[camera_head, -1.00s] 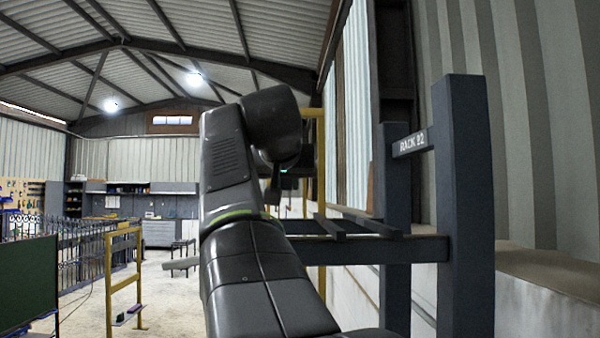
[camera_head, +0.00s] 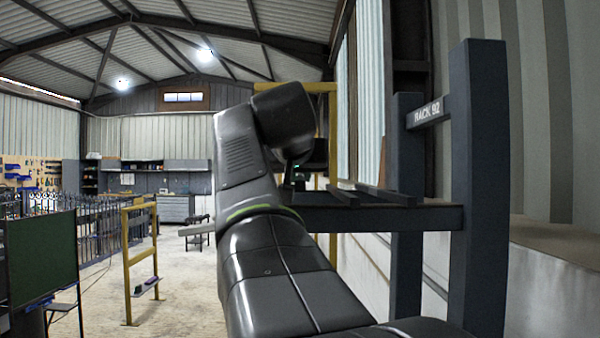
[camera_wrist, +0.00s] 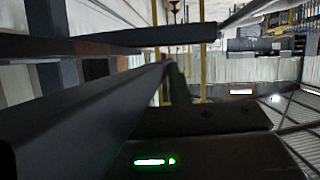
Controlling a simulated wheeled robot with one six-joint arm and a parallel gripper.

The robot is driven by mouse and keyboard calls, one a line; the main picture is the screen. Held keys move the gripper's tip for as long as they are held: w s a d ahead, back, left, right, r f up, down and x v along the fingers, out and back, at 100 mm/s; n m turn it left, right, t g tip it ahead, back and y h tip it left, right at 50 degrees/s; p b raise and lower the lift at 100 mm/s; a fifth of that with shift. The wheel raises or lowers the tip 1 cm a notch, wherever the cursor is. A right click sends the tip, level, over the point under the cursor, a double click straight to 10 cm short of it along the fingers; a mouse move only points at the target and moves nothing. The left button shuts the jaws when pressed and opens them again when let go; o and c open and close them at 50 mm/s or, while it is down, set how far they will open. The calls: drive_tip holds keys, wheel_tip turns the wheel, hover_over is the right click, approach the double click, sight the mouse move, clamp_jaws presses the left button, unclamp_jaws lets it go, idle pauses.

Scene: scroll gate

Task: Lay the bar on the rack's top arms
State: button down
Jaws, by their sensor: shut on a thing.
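The rack (camera_head: 478,185) is a dark blue-grey frame at right in the head view, labelled RACK 92. Its near top arm (camera_head: 425,217) reaches left from the near post. Two dark strips lie across the top there, running front to back; I cannot tell whether either is the bar. My gripper (camera_head: 297,178) is mostly hidden behind my own arm, just left of these strips and above the near arm's level. It is shut on the bar. In the wrist view a long dark beam (camera_wrist: 85,120) fills the left, probably the bar; its contact with the rack is unclear.
A yellow frame (camera_head: 127,265) stands on the floor at left, with a green board (camera_head: 40,262) nearer. Another yellow post (camera_head: 333,130) rises behind the rack's left end. A pale wall ledge (camera_head: 560,245) lies right of the rack. Open floor lies between the yellow frame and my arm.

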drive_tip(key=shift+r, duration=0.15)
drive_tip(key=c, duration=1.3)
unclamp_jaws()
drive_tip(key=shift+s, duration=0.1)
drive_tip(key=b+v, duration=0.2)
drive_tip(key=v, duration=1.1)
drive_tip(key=shift+s, duration=0.35)
drive_tip(key=shift+r, duration=0.15)
